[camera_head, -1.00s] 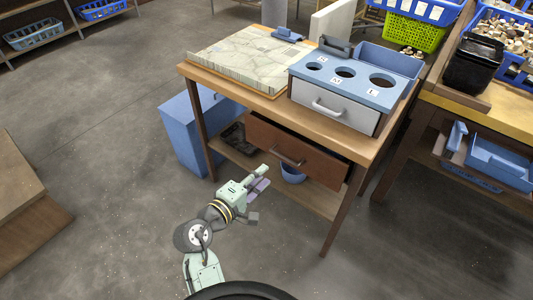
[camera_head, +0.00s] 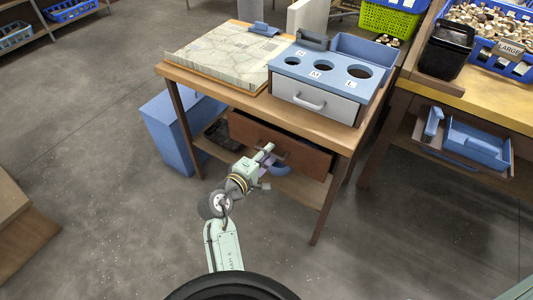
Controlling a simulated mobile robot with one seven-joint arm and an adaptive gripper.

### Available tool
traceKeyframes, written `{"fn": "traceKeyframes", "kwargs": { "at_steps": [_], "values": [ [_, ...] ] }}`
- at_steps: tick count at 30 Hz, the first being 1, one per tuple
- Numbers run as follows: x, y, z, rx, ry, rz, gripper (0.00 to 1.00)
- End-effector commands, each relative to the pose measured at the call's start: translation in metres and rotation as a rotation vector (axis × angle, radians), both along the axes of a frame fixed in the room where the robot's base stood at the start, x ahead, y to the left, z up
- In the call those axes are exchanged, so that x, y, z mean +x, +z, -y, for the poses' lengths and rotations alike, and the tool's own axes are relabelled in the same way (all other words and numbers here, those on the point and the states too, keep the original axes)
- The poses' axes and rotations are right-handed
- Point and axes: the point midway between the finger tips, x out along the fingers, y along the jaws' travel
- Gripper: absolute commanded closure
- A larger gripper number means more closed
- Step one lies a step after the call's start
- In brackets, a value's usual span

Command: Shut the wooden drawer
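The wooden drawer (camera_head: 302,156) is reddish brown and sits under the worktable top. It stands partly pulled out, with a dark gap visible above its front. My gripper (camera_head: 270,154) is in front of the drawer, its tip close to the middle of the front and overlapping the drawer handle in the picture. The handle is mostly hidden behind the gripper. I cannot tell whether the gripper touches the drawer, or whether its fingers are open or shut.
The worktable (camera_head: 325,130) carries a patterned board (camera_head: 225,55) and a blue sizing box (camera_head: 330,70) with a grey drawer front (camera_head: 312,98). A blue bin (camera_head: 172,135) stands at the left. A second table (camera_head: 480,100) is at the right.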

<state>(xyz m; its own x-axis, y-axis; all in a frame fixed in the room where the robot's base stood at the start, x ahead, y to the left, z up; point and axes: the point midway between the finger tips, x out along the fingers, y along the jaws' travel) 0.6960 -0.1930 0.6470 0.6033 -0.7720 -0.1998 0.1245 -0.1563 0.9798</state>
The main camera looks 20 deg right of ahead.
Motion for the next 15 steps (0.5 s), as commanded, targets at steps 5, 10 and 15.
{"fn": "traceKeyframes", "kwargs": {
  "at_steps": [5, 10, 15],
  "values": [
    [0.0001, -0.0003, 0.0001, 0.000, 0.000, 0.000, 0.72],
    [0.0000, -0.0002, 0.0000, 0.000, 0.000, 0.000, 0.81],
    [-0.0001, -0.0002, -0.0001, 0.000, 0.000, 0.000, 0.92]
  ]
}}
